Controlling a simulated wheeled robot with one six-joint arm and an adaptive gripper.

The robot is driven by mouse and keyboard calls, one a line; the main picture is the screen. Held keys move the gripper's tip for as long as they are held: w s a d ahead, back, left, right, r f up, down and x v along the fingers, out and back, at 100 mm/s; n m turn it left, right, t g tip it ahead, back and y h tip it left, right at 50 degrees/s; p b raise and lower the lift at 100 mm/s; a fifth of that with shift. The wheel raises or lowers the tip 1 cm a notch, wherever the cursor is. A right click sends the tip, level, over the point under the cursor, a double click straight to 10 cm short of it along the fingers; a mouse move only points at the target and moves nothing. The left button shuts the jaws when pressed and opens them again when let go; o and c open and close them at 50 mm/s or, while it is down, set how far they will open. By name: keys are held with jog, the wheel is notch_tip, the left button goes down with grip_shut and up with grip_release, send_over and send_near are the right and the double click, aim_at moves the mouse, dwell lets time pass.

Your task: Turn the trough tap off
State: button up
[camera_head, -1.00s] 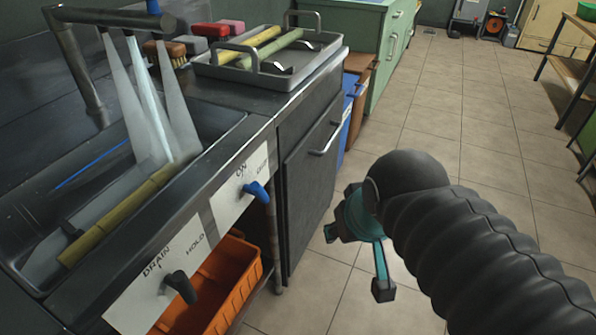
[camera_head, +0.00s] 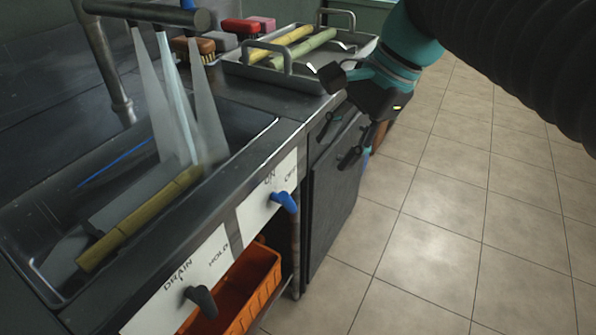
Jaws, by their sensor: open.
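The trough tap is a blue lever (camera_head: 286,202) on a white plate (camera_head: 252,214) marked ON and OFF on the trough's front. The lever sticks out below the lettering, its tip toward the lower right; which mark it is set to I cannot tell. Water (camera_head: 176,105) streams from the overhead bar (camera_head: 150,14) into the trough (camera_head: 232,150). Inside, a yellow-green cane (camera_head: 140,220) lies slanted under the water. My gripper (camera_head: 339,118) is open and empty, up and right of the blue lever, in front of the cabinet, apart from the lever.
A dark drain lever (camera_head: 202,302) is on a DRAIN/HOLD plate (camera_head: 172,283) at lower left. An orange crate (camera_head: 262,292) sits beneath the trough. A metal tray (camera_head: 262,74) with canes and several brushes (camera_head: 240,27) stand behind. The tiled floor (camera_head: 450,230) at right is clear.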

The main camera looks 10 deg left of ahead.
aim_at(280, 200)
jog(key=shift+m+g, duration=0.3)
jog(key=shift+m, duration=0.1)
jog(key=x, duration=0.4)
jog(key=a+x, duration=0.1)
jog(key=x, duration=0.4)
jog(key=a+r+x, duration=0.1)
jog(key=x, duration=0.3)
jog(key=shift+w+a+f, duration=0.1)
jog(key=shift+w+f, duration=0.15)
jog(key=shift+b, duration=0.3)
grip_shut()
